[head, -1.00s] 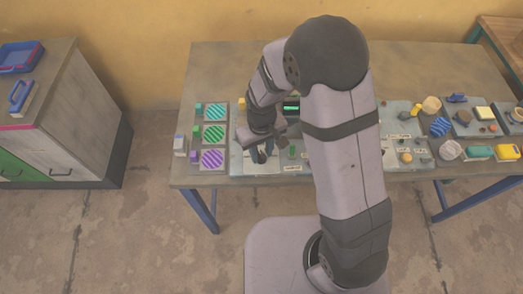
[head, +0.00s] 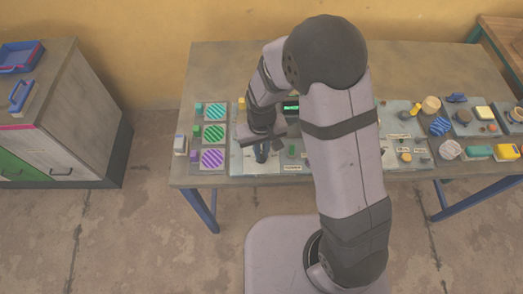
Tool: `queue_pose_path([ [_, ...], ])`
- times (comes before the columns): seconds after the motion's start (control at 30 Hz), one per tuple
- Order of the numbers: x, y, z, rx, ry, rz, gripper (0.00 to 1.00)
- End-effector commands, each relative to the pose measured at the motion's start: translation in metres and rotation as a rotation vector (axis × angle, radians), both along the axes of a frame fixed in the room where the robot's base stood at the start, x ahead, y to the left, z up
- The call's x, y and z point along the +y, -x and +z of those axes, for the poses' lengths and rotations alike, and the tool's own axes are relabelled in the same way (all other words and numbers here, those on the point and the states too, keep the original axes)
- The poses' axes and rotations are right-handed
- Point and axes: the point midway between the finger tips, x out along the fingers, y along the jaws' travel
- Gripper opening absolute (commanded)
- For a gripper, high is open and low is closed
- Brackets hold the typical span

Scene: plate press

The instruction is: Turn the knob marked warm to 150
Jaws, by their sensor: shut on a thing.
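A pale control panel (head: 240,168) lies on the table, partly behind my arm. My gripper (head: 261,154) points down at the left part of this panel, with its fingers low at the surface. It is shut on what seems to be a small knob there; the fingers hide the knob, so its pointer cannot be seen. The small labels on the panel are too small to read, so I cannot tell which one says warm or where 150 is. A dark display with green digits (head: 291,107) shows beside my arm; its number is not legible.
Striped discs in teal (head: 214,112), green (head: 213,132) and purple (head: 212,159) stand left of the panel. A cabinet (head: 85,120) stands apart at left.

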Motion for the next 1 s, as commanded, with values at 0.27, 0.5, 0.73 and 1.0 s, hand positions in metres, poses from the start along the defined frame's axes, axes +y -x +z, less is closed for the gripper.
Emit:
queue_pose_path([
  [0.27, 0.0007, -0.0003, 0.0011, -0.001, 0.000, -0.236, 0.00],
  [0.5, 0.0012, -0.0006, 0.0012, -0.001, 0.000, -0.445, 0.00],
  [0.73, 0.0015, -0.0008, 0.0012, -0.002, -0.001, -0.599, 0.00],
  [1.0, 0.0018, -0.0011, 0.0010, -0.002, -0.001, -0.693, 0.00],
])
